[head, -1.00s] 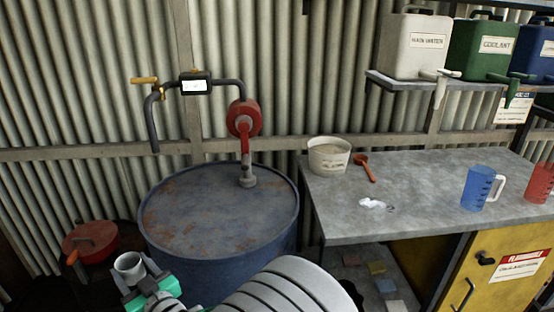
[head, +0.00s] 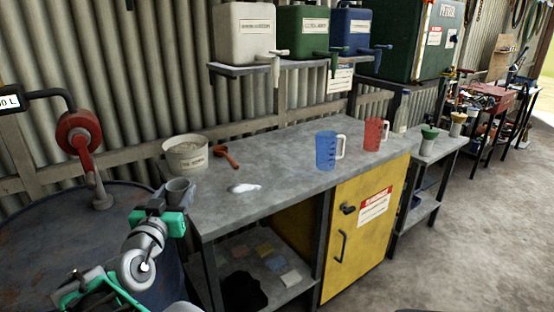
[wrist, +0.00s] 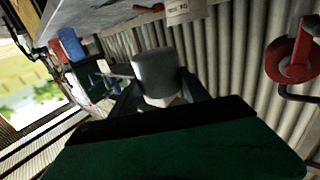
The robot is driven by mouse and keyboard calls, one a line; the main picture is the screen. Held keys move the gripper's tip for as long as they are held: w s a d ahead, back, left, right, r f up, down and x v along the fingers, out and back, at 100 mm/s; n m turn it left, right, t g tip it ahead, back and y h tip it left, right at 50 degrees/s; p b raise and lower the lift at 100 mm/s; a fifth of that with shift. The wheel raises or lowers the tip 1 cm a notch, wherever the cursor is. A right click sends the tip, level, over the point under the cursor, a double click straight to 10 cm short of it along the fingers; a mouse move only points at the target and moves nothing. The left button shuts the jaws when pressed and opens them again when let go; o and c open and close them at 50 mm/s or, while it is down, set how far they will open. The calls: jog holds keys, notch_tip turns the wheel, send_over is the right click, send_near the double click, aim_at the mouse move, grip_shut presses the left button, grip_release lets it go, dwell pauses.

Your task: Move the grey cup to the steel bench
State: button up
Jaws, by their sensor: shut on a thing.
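The grey cup (head: 179,192) is held in my gripper (head: 166,208), at the left end of the steel bench (head: 290,170) in the head view. The cup looks upright and overlaps the bench's left edge in the picture; I cannot tell whether it is over the top or short of it. In the wrist view the grey cup (wrist: 156,72) sits between the two dark fingers of my gripper (wrist: 160,95), which are shut on it. The cup hides part of the bench edge.
On the bench are a white bucket (head: 186,155), a red scoop (head: 226,157), a white spill (head: 243,188), a blue jug (head: 326,150) and a red jug (head: 374,134). The front middle of the top is clear. A blue drum (head: 70,235) with a red pump (head: 79,134) stands left.

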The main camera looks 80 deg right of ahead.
jog(key=shift+s+d, duration=0.15)
jog(key=d+f, duration=0.3)
jog(key=d, duration=0.1)
jog(key=d+f+p, duration=0.1)
jog(key=d+f, duration=0.2)
jog(key=d, duration=0.2)
jog(key=d+f, duration=0.4)
jog(key=d, duration=0.1)
jog(key=shift+w+f+p, duration=0.1)
jog(key=shift+w+p, duration=0.2)
jog(key=shift+w, duration=0.1)
notch_tip(320, 180, down, 3)
jog(key=shift+w+a+r, duration=0.1)
jog(key=shift+r, duration=0.05)
jog(key=o, duration=1.4)
